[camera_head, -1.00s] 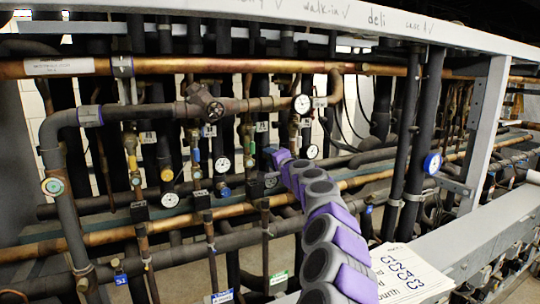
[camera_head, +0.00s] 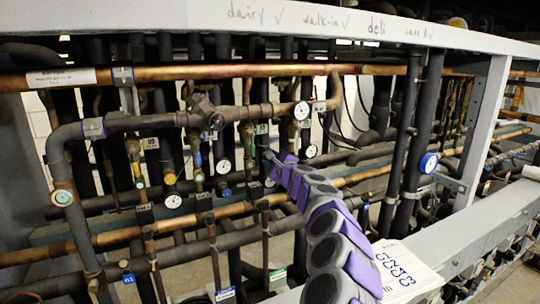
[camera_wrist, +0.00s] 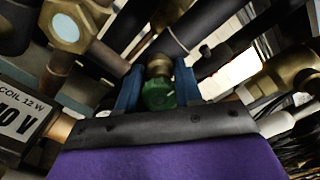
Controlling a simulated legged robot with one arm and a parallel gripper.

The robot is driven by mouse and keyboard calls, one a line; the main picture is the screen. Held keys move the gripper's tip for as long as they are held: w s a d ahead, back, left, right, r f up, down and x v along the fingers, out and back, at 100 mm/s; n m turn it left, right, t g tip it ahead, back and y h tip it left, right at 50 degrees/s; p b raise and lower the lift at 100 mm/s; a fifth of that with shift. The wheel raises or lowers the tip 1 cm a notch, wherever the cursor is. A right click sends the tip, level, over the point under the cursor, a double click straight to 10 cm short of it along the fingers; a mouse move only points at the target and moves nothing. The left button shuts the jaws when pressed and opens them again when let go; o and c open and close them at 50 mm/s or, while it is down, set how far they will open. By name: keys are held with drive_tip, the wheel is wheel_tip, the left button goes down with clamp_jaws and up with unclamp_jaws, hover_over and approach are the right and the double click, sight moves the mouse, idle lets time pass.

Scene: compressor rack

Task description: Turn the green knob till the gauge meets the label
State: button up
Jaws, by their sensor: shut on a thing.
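The green knob (camera_wrist: 158,93) sits at the end of a brass valve in the wrist view. The two blue fingers of my gripper (camera_wrist: 157,88) stand on either side of it and are shut on it. In the head view, my gripper (camera_head: 269,157) reaches in among the pipes, and the knob cannot be made out there. Several round white gauges are near, including one at upper right (camera_head: 301,110), one below it (camera_head: 311,151) and one to the left (camera_head: 222,166). A small white label (camera_head: 262,129) hangs above my gripper. The gauge needles are too small to read.
Dark insulated pipes and copper pipes (camera_head: 210,72) crowd around my arm. A grey frame post (camera_head: 485,135) stands at the right. A black-and-white coil tag (camera_wrist: 18,118) is close at left in the wrist view.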

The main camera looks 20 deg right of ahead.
drive_tip(key=shift+d+f+m+p, duration=0.1)
drive_tip(key=shift+f+m+p, duration=0.4)
drive_tip(key=shift+m, duration=0.5)
drive_tip(key=o, duration=1)
drive_tip(key=shift+d+r, duration=0.1)
drive_tip(key=shift+o, duration=0.2)
drive_tip(key=shift+r, duration=0.15)
drive_tip(key=shift+s, duration=0.15)
drive_tip(key=s+b, duration=0.4)
drive_tip(key=s, duration=1.3)
drive_tip(key=shift+d+b, duration=0.35)
